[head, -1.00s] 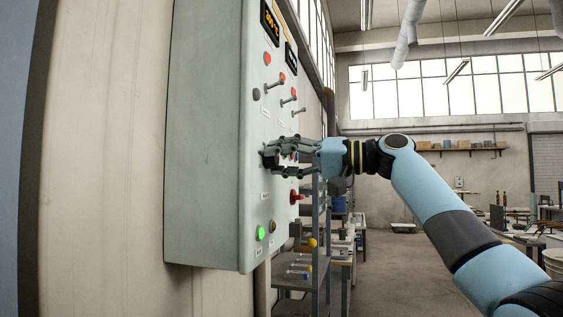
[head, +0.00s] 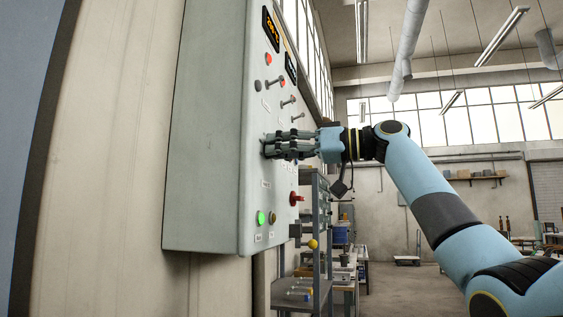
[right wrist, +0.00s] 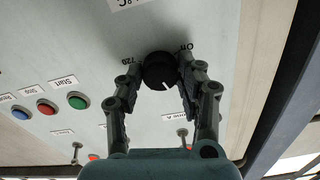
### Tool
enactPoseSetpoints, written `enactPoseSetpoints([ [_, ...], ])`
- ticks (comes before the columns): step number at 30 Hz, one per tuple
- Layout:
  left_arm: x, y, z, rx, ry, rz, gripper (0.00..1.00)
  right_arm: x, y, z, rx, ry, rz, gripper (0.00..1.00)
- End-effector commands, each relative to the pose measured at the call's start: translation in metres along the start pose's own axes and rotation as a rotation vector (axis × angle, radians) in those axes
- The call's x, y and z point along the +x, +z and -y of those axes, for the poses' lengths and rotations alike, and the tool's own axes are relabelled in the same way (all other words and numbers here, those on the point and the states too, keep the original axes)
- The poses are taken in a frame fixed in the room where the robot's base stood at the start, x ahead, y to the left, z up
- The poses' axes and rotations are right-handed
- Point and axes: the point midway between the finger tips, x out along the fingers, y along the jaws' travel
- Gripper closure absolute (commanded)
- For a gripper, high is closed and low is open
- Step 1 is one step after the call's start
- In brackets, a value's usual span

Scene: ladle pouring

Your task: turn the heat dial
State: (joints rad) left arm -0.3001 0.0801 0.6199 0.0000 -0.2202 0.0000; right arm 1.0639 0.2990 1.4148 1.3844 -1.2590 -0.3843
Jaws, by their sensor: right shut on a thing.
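The heat dial (right wrist: 158,70) is a round black knob with a white pointer line, on the grey control panel (right wrist: 75,65). My left gripper is in neither view.
Near the dial are a green Start button (right wrist: 77,100), a red button (right wrist: 45,106) and a blue button (right wrist: 20,112). Toggle levers (head: 280,82) stick out above my right gripper and a red knob (head: 296,198) below it. A shelf rack (head: 318,240) stands beyond the panel.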

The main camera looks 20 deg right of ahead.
Motion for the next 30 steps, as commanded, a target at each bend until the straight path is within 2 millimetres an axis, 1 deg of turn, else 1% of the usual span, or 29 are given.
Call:
enactPoseSetpoints([
  [1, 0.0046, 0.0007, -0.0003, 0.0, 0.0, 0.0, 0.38, 0.0001, 0.003, -0.0008, -0.02, 0.0, 0.003, 0.95],
  [7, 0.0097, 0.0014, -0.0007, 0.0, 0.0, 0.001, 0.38, 0.0001, 0.0022, -0.0007, -0.083, 0.0, 0.003, 0.95],
  [23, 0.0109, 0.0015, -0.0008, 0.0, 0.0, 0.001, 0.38, 0.0001, 0.0015, -0.0005, -0.107, -0.001, 0.004, 0.95],
  [24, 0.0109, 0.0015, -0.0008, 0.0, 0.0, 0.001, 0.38, 0.0001, 0.0015, -0.0005, -0.107, 0.0, 0.004, 0.6],
  [28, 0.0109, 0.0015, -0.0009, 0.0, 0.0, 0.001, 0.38, 0.0001, 0.0011, -0.0005, -0.107, 0.0, 0.003, 0.43],
  [29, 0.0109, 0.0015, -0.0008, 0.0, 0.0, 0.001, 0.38, 0.0001, 0.001, -0.0004, -0.107, 0.0, 0.003, 0.4],
  [30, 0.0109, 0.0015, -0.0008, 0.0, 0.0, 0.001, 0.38, 0.0, 0.0009, -0.0004, -0.107, 0.0, 0.002, 0.4],
])
